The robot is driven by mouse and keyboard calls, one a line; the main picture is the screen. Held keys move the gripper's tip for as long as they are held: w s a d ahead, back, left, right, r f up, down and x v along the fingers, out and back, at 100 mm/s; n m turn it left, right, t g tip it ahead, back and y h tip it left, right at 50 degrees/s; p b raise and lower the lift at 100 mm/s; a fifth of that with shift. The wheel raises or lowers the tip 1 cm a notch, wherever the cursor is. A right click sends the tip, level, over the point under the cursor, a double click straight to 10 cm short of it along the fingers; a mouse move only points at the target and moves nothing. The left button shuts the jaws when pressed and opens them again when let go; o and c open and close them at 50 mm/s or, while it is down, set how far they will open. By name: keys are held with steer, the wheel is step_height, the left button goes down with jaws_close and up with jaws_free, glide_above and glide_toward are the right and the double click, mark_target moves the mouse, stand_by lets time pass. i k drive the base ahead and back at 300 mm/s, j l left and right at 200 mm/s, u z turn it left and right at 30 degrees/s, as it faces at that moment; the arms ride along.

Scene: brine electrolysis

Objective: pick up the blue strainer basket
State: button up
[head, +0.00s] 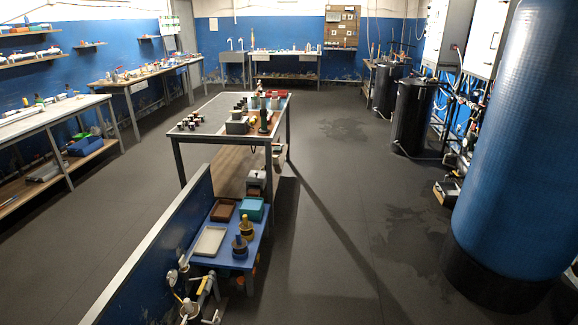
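I cannot single out the blue strainer basket for sure in the head view. On a low blue bench (222,262) at the bottom centre stand two small dark pieces with bands of yellow. The nearer piece (240,246) has a bluish top, and the farther piece (247,226) has a yellow top. They are too small to tell whether either is a strainer basket. A blue bin (85,146) sits on the lower shelf of the left bench. My gripper is not in view.
The low bench also holds a white tray (209,241), a brown tray (223,210) and a teal tray (252,208). A blue partition (165,250) runs along its left. A grey table (215,112) stands behind. A large blue tank (525,140) is at right; floor between is clear.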

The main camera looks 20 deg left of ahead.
mark_target(240, 244)
steer(key=i+u, duration=0.2)
steer(key=i, duration=0.35)
steer(key=i+u, duration=0.25)
steer(key=i, duration=0.3)
steer(key=i+l+u, duration=0.2)
steer(key=i, duration=0.35)
steer(key=i+u, duration=0.25)
steer(key=u, duration=0.2)
steer(key=i+l+u, duration=0.1)
steer(key=i+u, duration=0.15)
steer(key=u, duration=0.2)
steer(key=i+l+u, duration=0.15)
steer(key=u, duration=0.35)
steer(key=i+l+u, duration=0.3)
steer(key=u, duration=0.15)
steer(key=i+l+u, duration=0.15)
steer(key=i+u, duration=0.25)
steer(key=i+l+u, duration=0.15)
steer(key=u, duration=0.3)
steer(key=i+l+u, duration=0.2)
steer(key=u, duration=0.2)
steer(key=l, duration=0.1)
